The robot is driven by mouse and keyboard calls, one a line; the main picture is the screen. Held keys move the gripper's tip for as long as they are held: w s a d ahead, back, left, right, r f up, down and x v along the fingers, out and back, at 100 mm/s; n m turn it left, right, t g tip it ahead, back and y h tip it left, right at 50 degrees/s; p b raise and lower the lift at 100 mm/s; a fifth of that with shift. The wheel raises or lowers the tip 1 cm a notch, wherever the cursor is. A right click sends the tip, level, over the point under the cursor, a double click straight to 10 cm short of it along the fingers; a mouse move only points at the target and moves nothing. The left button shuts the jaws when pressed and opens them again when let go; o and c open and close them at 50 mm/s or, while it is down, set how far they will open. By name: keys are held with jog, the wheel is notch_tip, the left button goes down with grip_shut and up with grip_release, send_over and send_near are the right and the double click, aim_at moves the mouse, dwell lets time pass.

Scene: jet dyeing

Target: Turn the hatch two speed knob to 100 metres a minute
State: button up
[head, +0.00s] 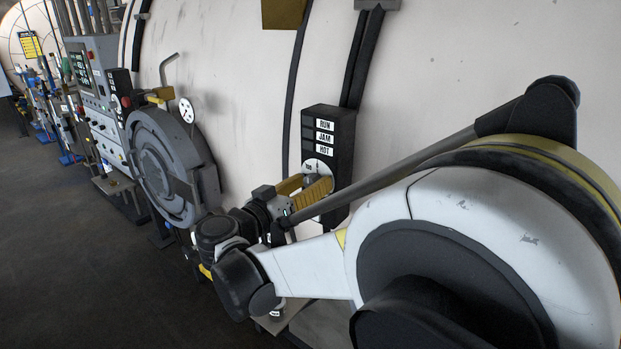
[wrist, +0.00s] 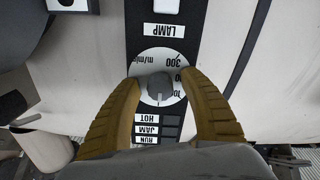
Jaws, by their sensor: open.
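The speed knob (wrist: 160,86) is a dark grey round knob on a white dial marked m/min. In the wrist view the dial (wrist: 149,57) is upside down, with 300 at upper right and other numbers partly hidden by a finger. A pale pointer mark on the knob points down in that view, towards the HOT, JAM and RUN labels. My gripper (wrist: 160,79) is open, one yellow finger on each side of the knob; I cannot tell whether they touch it. In the head view my gripper (head: 306,186) is at the black panel (head: 341,165), hiding most of the dial.
The panel stands against the large pale vessel wall (head: 440,60). A round grey hatch (head: 165,170) with a pressure gauge (head: 187,110) is to the left. A control cabinet (head: 98,90) stands further left. The dark floor (head: 60,250) is open at lower left.

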grip_shut()
jog(key=shift+n, duration=0.3)
jog(key=n+b, duration=0.1)
jog(key=n, duration=0.3)
jog(key=n+b, duration=0.1)
jog(key=n, duration=0.4)
dwell(0.3)
dwell(0.4)
